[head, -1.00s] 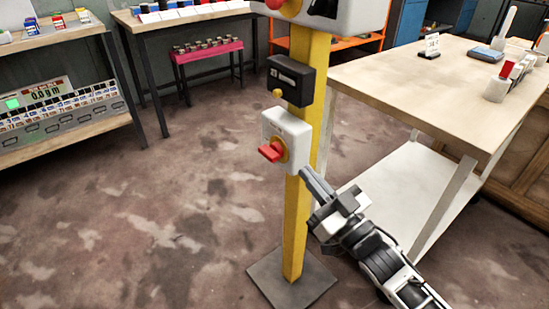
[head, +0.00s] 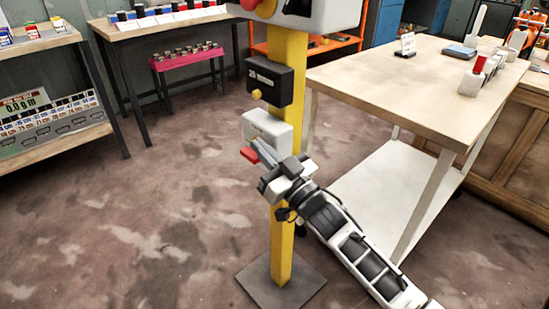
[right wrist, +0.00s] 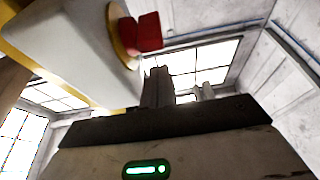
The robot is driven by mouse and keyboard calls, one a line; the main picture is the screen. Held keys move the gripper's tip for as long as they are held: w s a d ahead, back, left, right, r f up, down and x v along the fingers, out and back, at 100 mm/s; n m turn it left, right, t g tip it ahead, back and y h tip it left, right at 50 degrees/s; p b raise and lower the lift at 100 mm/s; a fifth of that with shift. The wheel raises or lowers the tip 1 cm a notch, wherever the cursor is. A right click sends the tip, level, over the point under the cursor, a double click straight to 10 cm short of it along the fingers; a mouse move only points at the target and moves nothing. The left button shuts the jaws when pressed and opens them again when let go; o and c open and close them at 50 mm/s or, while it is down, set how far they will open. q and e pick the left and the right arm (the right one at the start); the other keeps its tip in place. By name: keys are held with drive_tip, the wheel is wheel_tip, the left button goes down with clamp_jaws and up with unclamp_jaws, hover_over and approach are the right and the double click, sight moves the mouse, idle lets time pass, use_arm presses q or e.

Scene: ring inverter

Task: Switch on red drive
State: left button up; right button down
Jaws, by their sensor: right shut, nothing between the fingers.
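A white switch box (head: 268,129) with a red handle (head: 249,154) is mounted on a yellow post (head: 283,245). My right gripper (head: 258,147) is shut and empty, its fingers close to the red handle and hiding part of the box's lower front. In the right wrist view the red handle (right wrist: 149,31) sits on a yellow disc (right wrist: 122,36) on the white box (right wrist: 75,40), just beyond the fingertips (right wrist: 160,72). A small gap shows there; I cannot tell whether they touch. My left gripper is not in view.
A black box (head: 270,82) with a yellow knob (head: 256,95) is above the switch, and a larger white box (head: 335,12) tops the post. A wooden table (head: 410,85) stands right. Shelving (head: 60,140) is left. Open floor (head: 170,200) lies left of the post.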

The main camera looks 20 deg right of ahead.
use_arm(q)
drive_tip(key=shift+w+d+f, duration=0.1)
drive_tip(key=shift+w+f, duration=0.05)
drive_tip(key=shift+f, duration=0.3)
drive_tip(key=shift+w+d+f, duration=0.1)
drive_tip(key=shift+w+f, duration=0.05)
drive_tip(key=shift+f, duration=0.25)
use_arm(e)
wheel_tip(320, 180, down, 2)
drive_tip(key=shift+f, duration=0.15)
use_arm(q)
drive_tip(key=shift+b, duration=0.3)
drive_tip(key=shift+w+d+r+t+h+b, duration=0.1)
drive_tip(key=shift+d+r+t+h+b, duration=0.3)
drive_tip(key=shift+b, duration=0.75)
use_arm(e)
drive_tip(key=shift+s+f+t, duration=0.1)
drive_tip(key=shift+f+t, duration=0.2)
drive_tip(key=shift+t, duration=0.2)
use_arm(q)
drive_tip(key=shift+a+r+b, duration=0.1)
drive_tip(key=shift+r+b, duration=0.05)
drive_tip(key=shift+b, duration=0.25)
use_arm(e)
drive_tip(key=shift+y, duration=0.3)
